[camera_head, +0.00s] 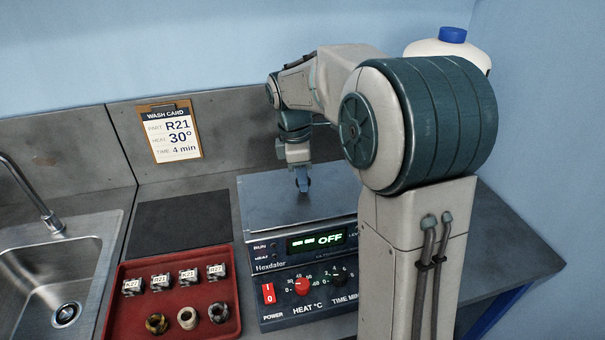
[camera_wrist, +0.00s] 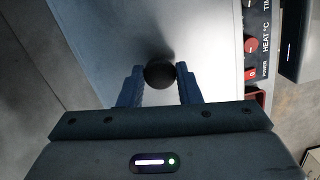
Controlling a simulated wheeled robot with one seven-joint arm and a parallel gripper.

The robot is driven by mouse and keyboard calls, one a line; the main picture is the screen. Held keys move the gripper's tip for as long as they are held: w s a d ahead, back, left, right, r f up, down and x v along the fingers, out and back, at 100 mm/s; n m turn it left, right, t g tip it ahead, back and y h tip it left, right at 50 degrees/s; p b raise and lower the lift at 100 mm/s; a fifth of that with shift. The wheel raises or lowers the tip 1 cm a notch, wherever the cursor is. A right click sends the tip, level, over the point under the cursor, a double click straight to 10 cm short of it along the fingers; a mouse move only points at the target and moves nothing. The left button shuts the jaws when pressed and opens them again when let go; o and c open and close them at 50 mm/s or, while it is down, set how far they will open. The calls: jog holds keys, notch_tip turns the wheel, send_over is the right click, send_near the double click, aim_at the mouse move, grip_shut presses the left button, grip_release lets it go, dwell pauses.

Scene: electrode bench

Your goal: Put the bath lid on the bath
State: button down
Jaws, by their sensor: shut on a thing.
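The bath (camera_head: 268,254) is a grey box with a display reading OFF, a red power switch and two dials. The flat metallic bath lid (camera_head: 262,205) covers its top in the head view. I cannot tell whether it is fully seated or slightly raised. My gripper (camera_head: 303,187) points down over the middle of the lid. In the wrist view, its blue fingers are shut on the round black knob (camera_wrist: 159,75) of the lid, whose pale surface (camera_wrist: 95,30) spreads beyond it. In the head view the fingers hide the knob.
A red tray (camera_head: 150,268) with labelled metal parts and several rings stands at the front left, with a dark mat (camera_head: 180,221) behind it. A sink (camera_head: 45,285) is at far left. A wash card (camera_head: 170,133) hangs behind. A blue-capped white container (camera_head: 450,46) stands behind my arm.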

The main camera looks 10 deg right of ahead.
jog(key=shift+f, duration=0.25)
jog(key=shift+c, duration=2.4)
grip_release()
jog(key=shift+r+p, duration=2.9)
jog(key=shift+r, duration=0.7)
jog(key=s+f+m+t+b, duration=0.1)
jog(key=s+m+t, duration=0.1)
jog(key=s+m, duration=0.5)
jog(key=s+f+m+t+y+b, duration=0.1)
jog(key=s+f+m+t+b, duration=0.1)
jog(key=s+m, duration=0.6)
jog(key=s, duration=0.7)
jog(key=shift+m, duration=0.3)
